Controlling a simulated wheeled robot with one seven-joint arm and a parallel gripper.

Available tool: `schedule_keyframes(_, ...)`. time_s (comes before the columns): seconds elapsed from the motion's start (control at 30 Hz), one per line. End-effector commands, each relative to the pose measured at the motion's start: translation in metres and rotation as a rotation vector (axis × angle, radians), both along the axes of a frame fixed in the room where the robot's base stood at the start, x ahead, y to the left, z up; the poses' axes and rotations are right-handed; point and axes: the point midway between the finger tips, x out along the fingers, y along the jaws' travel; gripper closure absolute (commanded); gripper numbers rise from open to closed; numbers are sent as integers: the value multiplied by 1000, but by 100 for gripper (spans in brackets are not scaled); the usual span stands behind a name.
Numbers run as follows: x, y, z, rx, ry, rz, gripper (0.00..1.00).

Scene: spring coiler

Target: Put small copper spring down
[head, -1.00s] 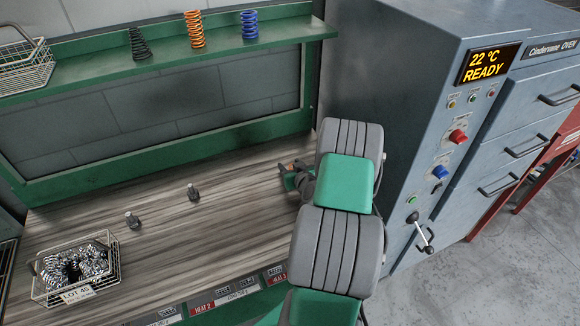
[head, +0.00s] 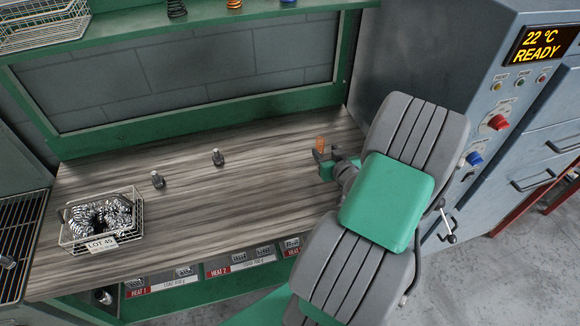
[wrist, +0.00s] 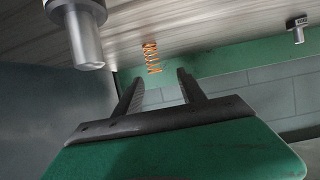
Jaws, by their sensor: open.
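The small copper spring (head: 320,144) stands roughly upright at the right side of the wooden bench, just beyond my gripper (head: 325,161) in the head view. In the wrist view the spring (wrist: 151,58) shows between and past the tips of my gripper (wrist: 159,78), clear of both fingers. The fingers are apart and nothing is held between them. The spring's end meets the wood-grain bench top (wrist: 200,38) in that view, though exact contact is too small to tell.
Two dark metal pegs (head: 158,179) (head: 217,157) stand on the bench to the left. A wire basket of springs (head: 140,222) is at its left end. A large grey cylinder (wrist: 85,40) looms near my gripper in the wrist view. The oven cabinet (head: 455,60) stands right.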

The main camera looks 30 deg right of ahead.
Motion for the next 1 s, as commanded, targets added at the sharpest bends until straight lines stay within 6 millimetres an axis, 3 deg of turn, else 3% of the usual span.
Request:
schedule_keyframes(0.07,20,29,12,4,44,97,52)
schedule_keyframes(0.17,45,97,30,24,177,281,52)
schedule_keyframes(0.23,47,153,46,35,313,390,52)
schedule_keyframes(0.3,35,202,65,39,453,447,52)
schedule_keyframes(0.43,-18,269,106,51,666,431,52)
schedule_keyframes(0.53,-61,294,129,79,756,369,52)
schedule_keyframes(0.63,-86,305,139,104,799,324,52)
schedule_keyframes(1.0,-93,307,141,115,814,307,52)
